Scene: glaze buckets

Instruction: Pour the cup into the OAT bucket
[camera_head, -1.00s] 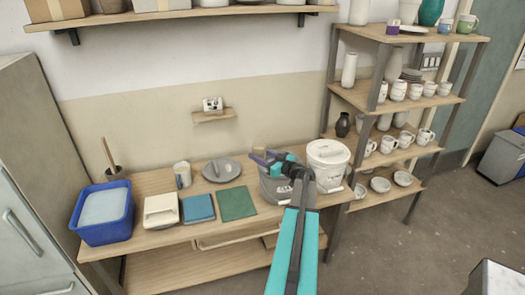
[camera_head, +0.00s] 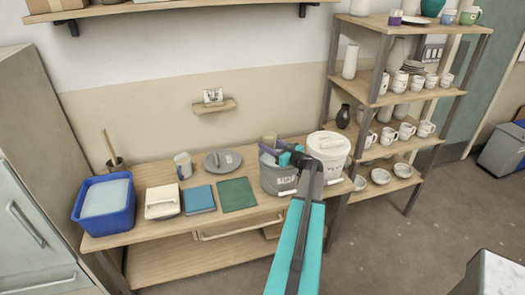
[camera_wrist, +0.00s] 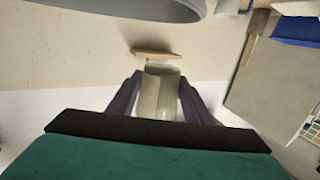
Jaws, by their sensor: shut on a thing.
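My gripper (camera_head: 275,151) is shut on a beige cup (camera_head: 269,141), just above the open grey bucket (camera_head: 278,181). In the wrist view the cup (camera_wrist: 160,92) sits between my two dark purple fingers (camera_wrist: 158,98). Its contents are hidden from me. The grey bucket stands at the right part of the bench, and my wrist covers part of its rim. Bucket lettering is too small to read. In the wrist view a grey curved rim (camera_wrist: 150,8) crosses the top edge.
The wooden bench (camera_head: 150,237) also holds a grey lid (camera_head: 222,160), a pale mug (camera_head: 183,165), a blue tub (camera_head: 104,210), a green mat (camera_head: 237,194) and a blue sponge-like block (camera_head: 199,199). A shelf rack (camera_head: 415,105) with pottery stands right of the white bucket.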

